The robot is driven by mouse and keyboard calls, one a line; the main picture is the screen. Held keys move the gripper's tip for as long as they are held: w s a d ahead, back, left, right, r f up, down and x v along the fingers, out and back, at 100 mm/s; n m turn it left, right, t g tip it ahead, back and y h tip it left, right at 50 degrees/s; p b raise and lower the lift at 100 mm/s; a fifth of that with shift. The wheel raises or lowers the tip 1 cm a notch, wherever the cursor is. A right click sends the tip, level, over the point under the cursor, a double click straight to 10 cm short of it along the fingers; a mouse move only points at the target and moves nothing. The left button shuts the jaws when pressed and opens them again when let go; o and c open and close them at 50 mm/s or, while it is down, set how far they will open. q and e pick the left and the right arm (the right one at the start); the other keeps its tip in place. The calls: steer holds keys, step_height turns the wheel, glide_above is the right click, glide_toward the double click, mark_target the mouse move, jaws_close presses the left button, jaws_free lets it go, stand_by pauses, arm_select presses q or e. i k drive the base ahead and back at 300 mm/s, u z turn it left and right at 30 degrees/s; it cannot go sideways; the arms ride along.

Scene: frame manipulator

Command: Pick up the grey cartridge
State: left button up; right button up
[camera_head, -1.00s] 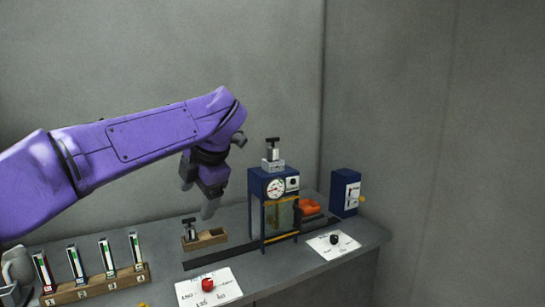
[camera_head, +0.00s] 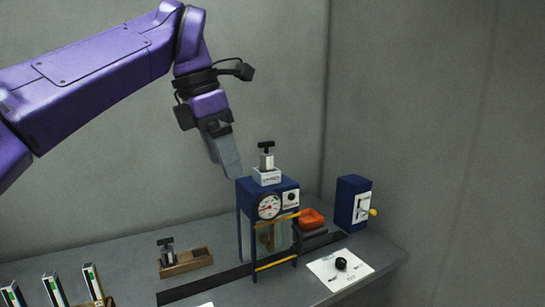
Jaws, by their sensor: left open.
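A grey cartridge with a black T-shaped handle (camera_head: 266,159) stands upright in a white holder (camera_head: 267,178) on top of the blue frame machine (camera_head: 278,187). A second block with a black T-handle (camera_head: 168,255) stands at the left end of a wooden tray (camera_head: 197,259) on the bench; its body looks greyish too. My left gripper (camera_head: 232,174) is open, pointing down, just left of the cartridge on the machine. It appears empty, and its fingers overlap side-on. I cannot tell its depth gap to the machine. My right gripper is out of view.
The machine has dials in front and a dark rail (camera_head: 203,284) at its foot. An orange bin (camera_head: 312,218) and a blue switch box (camera_head: 353,203) stand to the right. A white card with a black knob (camera_head: 340,264) lies in front. Several striped gauges stand lower left.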

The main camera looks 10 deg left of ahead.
mark_target(266, 158)
steer(key=i, duration=1.25)
